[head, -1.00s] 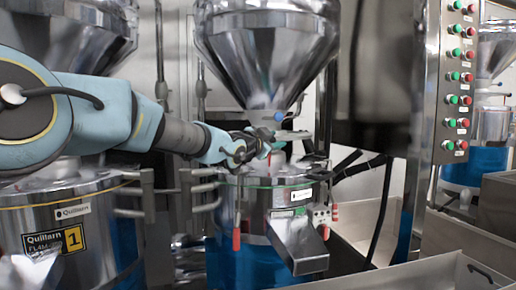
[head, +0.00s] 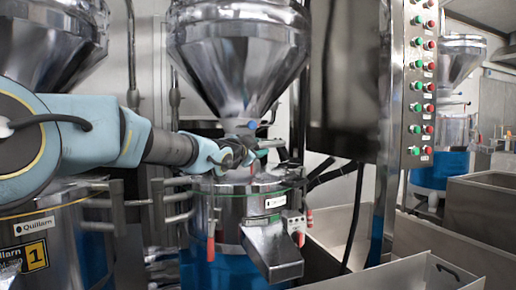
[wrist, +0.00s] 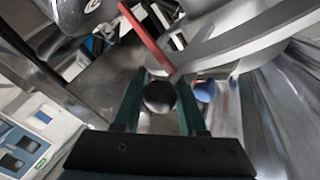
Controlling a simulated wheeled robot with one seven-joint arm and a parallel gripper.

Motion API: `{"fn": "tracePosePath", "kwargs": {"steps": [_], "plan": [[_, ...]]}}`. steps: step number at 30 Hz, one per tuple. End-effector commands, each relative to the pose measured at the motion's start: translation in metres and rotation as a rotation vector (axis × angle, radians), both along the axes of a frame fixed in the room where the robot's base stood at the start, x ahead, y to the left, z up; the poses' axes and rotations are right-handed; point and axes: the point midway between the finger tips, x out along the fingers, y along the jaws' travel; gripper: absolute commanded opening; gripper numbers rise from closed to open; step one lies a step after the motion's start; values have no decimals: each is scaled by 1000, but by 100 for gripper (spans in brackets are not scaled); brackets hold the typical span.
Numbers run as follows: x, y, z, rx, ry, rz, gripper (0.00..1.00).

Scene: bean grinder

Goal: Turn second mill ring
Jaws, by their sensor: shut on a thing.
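The second mill is the middle machine, with a silver cone hopper (head: 238,55) above a metal drum (head: 232,208) and a blue lower body. Its grey ring (wrist: 245,38) curves across the upper right of the wrist view. A dark ball knob (wrist: 159,98) sits between the green fingers of my gripper (wrist: 161,84), which is shut on it. A blue ball (wrist: 204,91) is just right of the right finger; it also shows in the head view (head: 252,124). In the head view my gripper (head: 250,151) is at the hopper's neck, above the drum lid; the held knob is hard to make out there.
A red lever (wrist: 147,37) slants close above the fingers. A metal chute (head: 271,250) juts from the drum's front. Mill one (head: 50,235) stands left, behind my arm. A button panel (head: 418,80) and steel troughs (head: 400,275) are at right.

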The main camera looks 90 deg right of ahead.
Motion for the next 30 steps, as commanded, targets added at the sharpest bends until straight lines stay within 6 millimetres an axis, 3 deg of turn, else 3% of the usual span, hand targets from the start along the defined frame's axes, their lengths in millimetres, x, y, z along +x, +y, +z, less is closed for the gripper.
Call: {"fn": "tracePosePath", "kwargs": {"steps": [1, 2, 9, 20, 30], "plan": [[6, -2, -3, 4, -3, 8, 0], [6, -2, -3, 4, -3, 8, 44], [4, -2, -2, 3, -2, 5, 69], [5, 4, -1, 0, -2, 3, 69], [26, 49, -3, 0, -3, 6, 69]]}}
